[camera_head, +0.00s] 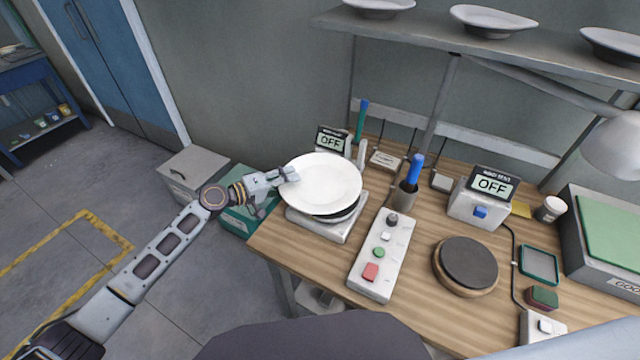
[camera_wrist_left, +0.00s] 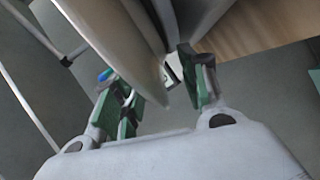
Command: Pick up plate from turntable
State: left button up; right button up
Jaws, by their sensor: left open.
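A white round plate (camera_head: 322,182) lies over a dark disc on a pale square base (camera_head: 328,229) at the left end of the wooden table; this stand looks like the turntable. The plate hides most of it. My left gripper (camera_head: 286,178) is at the plate's left edge. In the left wrist view, the plate's rim (camera_wrist_left: 125,45) reaches down between the two green-padded fingers of the left gripper (camera_wrist_left: 163,92). The fingers are apart, and I cannot tell whether either touches the plate. My right gripper is not in view.
A control box with buttons (camera_head: 383,256) and a cup holding a blue-handled tool (camera_head: 406,193) stand right of the plate. Another dark disc (camera_head: 468,262) is farther right. An OFF display (camera_head: 331,141) is behind the plate. A shelf (camera_head: 430,38) with bowls hangs above.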

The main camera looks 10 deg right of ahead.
pick_arm(q)
jog(key=shift+c, duration=0.2)
grip_shut()
dwell(0.5)
jog(key=shift+r, duration=0.15)
jog(key=shift+r, duration=4.95)
